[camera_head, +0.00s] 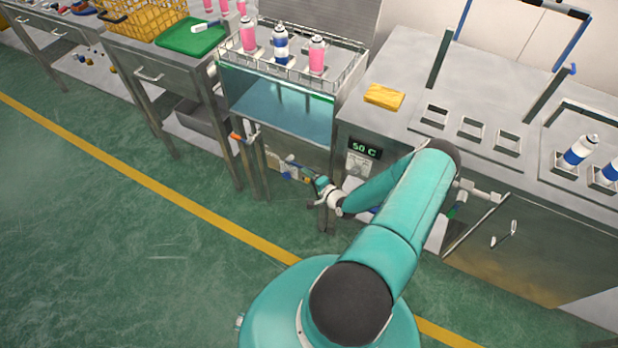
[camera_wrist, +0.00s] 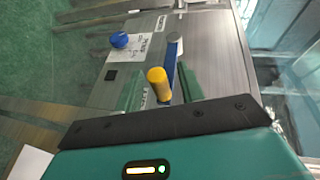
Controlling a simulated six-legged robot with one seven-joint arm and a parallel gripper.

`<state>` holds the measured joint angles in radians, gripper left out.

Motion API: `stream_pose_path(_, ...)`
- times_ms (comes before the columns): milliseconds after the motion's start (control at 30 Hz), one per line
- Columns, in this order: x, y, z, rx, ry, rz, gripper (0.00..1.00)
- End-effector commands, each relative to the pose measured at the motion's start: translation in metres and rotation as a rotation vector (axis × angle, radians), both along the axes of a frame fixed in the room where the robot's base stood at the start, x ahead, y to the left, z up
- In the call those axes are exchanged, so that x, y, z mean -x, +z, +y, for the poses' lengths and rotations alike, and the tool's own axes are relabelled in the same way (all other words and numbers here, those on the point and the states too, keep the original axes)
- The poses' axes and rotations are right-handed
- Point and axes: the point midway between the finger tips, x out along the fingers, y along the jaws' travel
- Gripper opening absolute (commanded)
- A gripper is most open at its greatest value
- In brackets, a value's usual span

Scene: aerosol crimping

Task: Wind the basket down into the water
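The wire basket (camera_head: 350,70) sits at the top of the glass-fronted tank, with pink cans (camera_head: 317,56) and a blue-and-white can (camera_head: 281,47) upright in it. Blue-green water (camera_head: 270,100) shows in the tank below the basket. My gripper (camera_head: 318,186) is low in front of the tank's steel lower panel. In the wrist view, a yellow handle knob (camera_wrist: 157,82) on a blue crank arm (camera_wrist: 171,62) lies between the two green fingers of my gripper (camera_wrist: 160,88). The fingers are apart, with gaps on both sides of the knob. The crank is mostly hidden in the head view.
A blue knob (camera_wrist: 119,39) sits left of the crank in the wrist view. An orange-handled part (camera_head: 236,137) is at the tank's left. A 50 C display (camera_head: 365,148) is on the bench to the right. The green floor (camera_head: 130,230) in front is clear.

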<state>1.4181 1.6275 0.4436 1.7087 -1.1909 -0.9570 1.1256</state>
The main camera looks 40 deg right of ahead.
Motion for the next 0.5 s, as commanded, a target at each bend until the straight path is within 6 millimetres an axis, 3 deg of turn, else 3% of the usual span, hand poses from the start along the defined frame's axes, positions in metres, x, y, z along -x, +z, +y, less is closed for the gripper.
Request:
stream_pose_path(133,0.0002,0.0000,0.0001,0.000,0.000,0.000,0.39)
stream_pose_path(333,0.0004,0.0002,0.0001,0.000,0.000,0.000,0.00)
stream_pose_path(500,0.0005,0.0002,0.0000,0.000,0.000,0.000,0.00)
